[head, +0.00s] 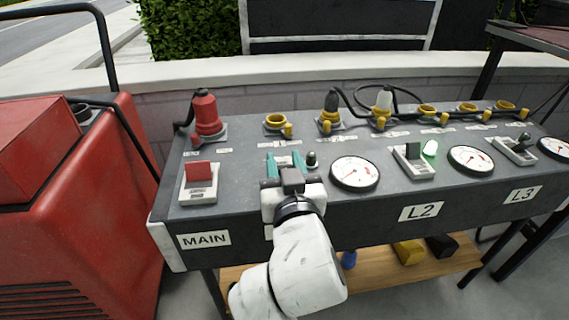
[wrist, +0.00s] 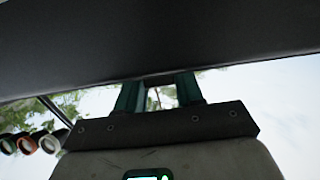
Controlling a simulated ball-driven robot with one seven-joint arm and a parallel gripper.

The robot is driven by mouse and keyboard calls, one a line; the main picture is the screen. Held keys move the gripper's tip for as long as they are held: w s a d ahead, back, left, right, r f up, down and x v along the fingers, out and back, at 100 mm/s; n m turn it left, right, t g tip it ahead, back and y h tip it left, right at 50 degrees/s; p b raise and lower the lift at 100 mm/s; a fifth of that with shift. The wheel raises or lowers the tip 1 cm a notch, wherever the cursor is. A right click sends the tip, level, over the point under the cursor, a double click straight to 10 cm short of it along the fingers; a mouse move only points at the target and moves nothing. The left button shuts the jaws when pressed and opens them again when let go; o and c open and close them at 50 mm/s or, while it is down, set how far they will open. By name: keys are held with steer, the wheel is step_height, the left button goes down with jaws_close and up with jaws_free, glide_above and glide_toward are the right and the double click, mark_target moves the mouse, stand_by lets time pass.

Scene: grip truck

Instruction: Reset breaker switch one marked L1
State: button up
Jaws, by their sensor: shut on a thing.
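My gripper (head: 285,163) is over the panel (head: 240,184), between the MAIN switch and the first gauge, where the L1 breaker switch sits. Its two teal fingers are a little apart and shut on the switch, which they and the wrist almost wholly hide. In the wrist view, the fingers (wrist: 159,90) reach up to the dark panel face, and a small dark piece shows between them. A small lamp (head: 311,160) just right of the fingers is dark. My arm covers the front face where an L1 label would be.
The red MAIN switch (head: 199,173) is at left. The L2 switch (head: 413,151) has a lit green lamp (head: 430,148) beside it. The L3 switch (head: 519,148) is farther right. Gauges (head: 354,173) and plugs with cables (head: 206,112) crowd the panel. A red machine (head: 90,200) stands left.

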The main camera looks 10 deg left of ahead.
steer(key=shift+w+r+g+p, duration=0.1)
steer(key=shift+r+g+p, duration=0.25)
steer(key=shift+p, duration=1.15)
steer(key=g+p, duration=0.1)
steer(key=p, duration=0.4)
steer(key=shift+w+a+r+g+h+p, duration=0.1)
steer(key=shift+w+r+g+h+p, duration=0.05)
steer(key=shift+w+g+h+p, duration=0.2)
steer(key=g+p, duration=0.1)
steer(key=p, duration=0.3)
steer(key=g+p, duration=0.1)
steer(key=p, duration=0.3)
steer(key=shift+w+a+g+h, duration=0.1)
steer(key=shift+w+g+h, duration=0.2)
steer(key=shift+w+h, duration=0.1)
steer(key=shift+w+f+p, duration=0.1)
steer(key=shift+f+p, duration=0.15)
steer(key=shift+p, duration=0.4)
steer(key=shift+f, duration=0.1)
steer(key=o, duration=0.9)
steer(key=shift+o, duration=0.2)
